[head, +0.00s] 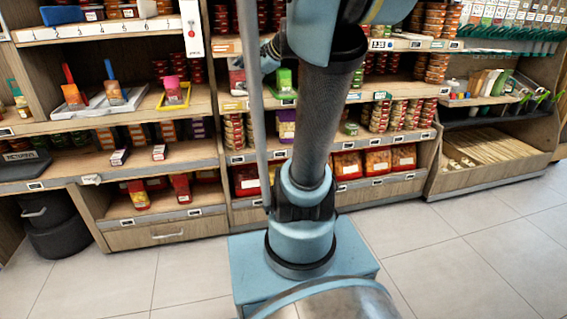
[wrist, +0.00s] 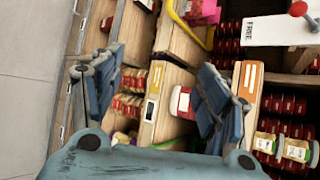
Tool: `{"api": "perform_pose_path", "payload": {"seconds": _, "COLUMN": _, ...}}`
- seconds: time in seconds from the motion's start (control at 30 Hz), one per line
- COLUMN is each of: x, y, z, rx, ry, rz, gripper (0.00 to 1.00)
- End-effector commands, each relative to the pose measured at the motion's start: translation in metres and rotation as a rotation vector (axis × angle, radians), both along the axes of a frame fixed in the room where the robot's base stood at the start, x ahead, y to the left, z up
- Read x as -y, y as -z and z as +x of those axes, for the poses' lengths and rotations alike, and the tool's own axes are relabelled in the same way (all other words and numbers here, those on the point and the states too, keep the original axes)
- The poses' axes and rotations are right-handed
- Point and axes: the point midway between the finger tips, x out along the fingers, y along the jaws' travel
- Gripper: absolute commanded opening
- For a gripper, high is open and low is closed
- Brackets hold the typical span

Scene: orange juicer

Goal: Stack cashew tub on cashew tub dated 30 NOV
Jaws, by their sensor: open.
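My gripper (wrist: 158,88) is open in the wrist view, its two blue fingers spread apart with nothing held between them. Stacked round tubs (wrist: 128,105) show between the fingers, further in on a shelf. In the head view, similar tub stacks stand on the middle shelf at right (head: 380,116) and left of centre (head: 235,131). No date or cashew label is readable.
Wooden shelf units fill the back, with a grey shelf edge (head: 395,180) in front. Red packs (head: 378,161) lie on the lower shelf. A slatted bin (head: 490,158) stands at right. The tiled floor (head: 480,240) in front is clear.

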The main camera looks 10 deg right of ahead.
Motion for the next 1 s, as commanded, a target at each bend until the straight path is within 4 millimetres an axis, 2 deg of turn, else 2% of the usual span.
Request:
{"api": "perform_pose_path", "payload": {"seconds": 0.03, "x": -0.006, "y": 0.023, "z": -0.026, "rx": 0.010, "ry": -0.078, "rz": -0.105, "gripper": 0.68}}
{"api": "perform_pose_path", "payload": {"seconds": 0.23, "x": 0.001, "y": 0.111, "z": -0.119, "rx": 0.045, "ry": -0.422, "rz": -0.524, "gripper": 0.68}}
{"api": "perform_pose_path", "payload": {"seconds": 0.4, "x": 0.027, "y": 0.177, "z": -0.190, "rx": 0.048, "ry": -0.734, "rz": -0.834, "gripper": 0.68}}
{"api": "perform_pose_path", "payload": {"seconds": 0.5, "x": 0.046, "y": 0.206, "z": -0.221, "rx": 0.040, "ry": -0.895, "rz": -0.974, "gripper": 0.68}}
{"api": "perform_pose_path", "payload": {"seconds": 0.6, "x": 0.061, "y": 0.226, "z": -0.242, "rx": 0.029, "ry": -1.016, "rz": -1.071, "gripper": 0.68}}
{"api": "perform_pose_path", "payload": {"seconds": 0.7, "x": 0.072, "y": 0.236, "z": -0.254, "rx": 0.020, "ry": -1.088, "rz": -1.126, "gripper": 0.68}}
{"api": "perform_pose_path", "payload": {"seconds": 1.0, "x": 0.077, "y": 0.240, "z": -0.258, "rx": 0.014, "ry": -1.120, "rz": -1.151, "gripper": 0.68}}
